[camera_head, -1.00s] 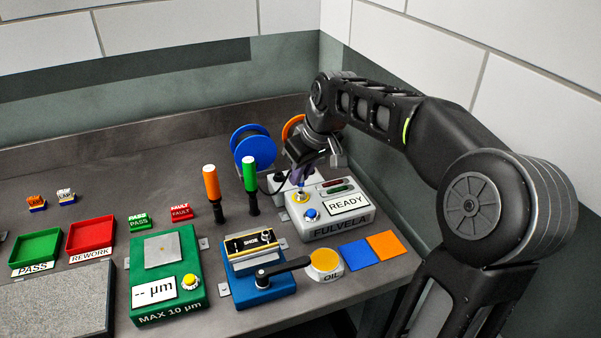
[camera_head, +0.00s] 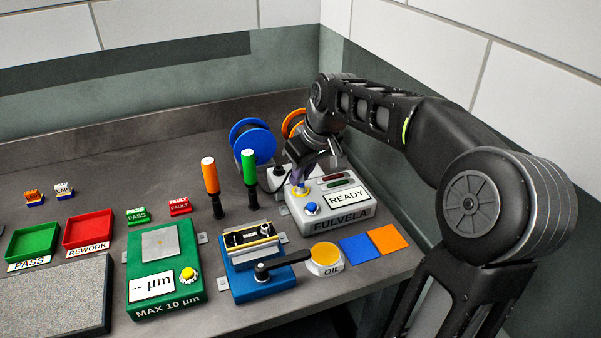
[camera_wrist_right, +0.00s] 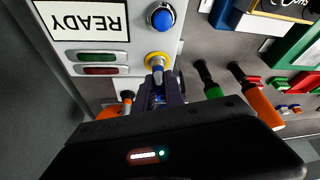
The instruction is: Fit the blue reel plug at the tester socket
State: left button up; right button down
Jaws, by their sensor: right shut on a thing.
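The tester (camera_head: 328,224) is a light grey box with a READY display, a FULVELA label and a blue button. Its socket has a yellow ring (camera_head: 301,194), which also shows in the wrist view (camera_wrist_right: 157,60). The blue reel (camera_head: 252,142) stands behind the tester. My right gripper (camera_head: 300,181) is over the socket. In the wrist view its fingers (camera_wrist_right: 160,82) are shut on a small greyish plug (camera_wrist_right: 158,72), lined up with the yellow ring. The plug's tip is at the ring; I cannot tell how deep it sits. My left gripper is not in view.
An orange reel (camera_head: 293,123) stands behind my right arm. Green (camera_head: 250,166) and orange (camera_head: 209,176) handled tools stand upright left of the tester. A blue fixture (camera_head: 262,278) with a black lever, an oil pot (camera_head: 325,256) and a green gauge (camera_head: 165,275) are in front.

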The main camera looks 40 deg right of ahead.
jog(key=c, duration=1.3)
grip_release()
jog(key=shift+c, duration=0.2)
jog(key=shift+r, duration=0.1)
jog(key=v, duration=0.7)
jog(key=shift+r, duration=0.3)
jog(key=shift+s+a+f, duration=0.1)
jog(key=shift+s, duration=0.05)
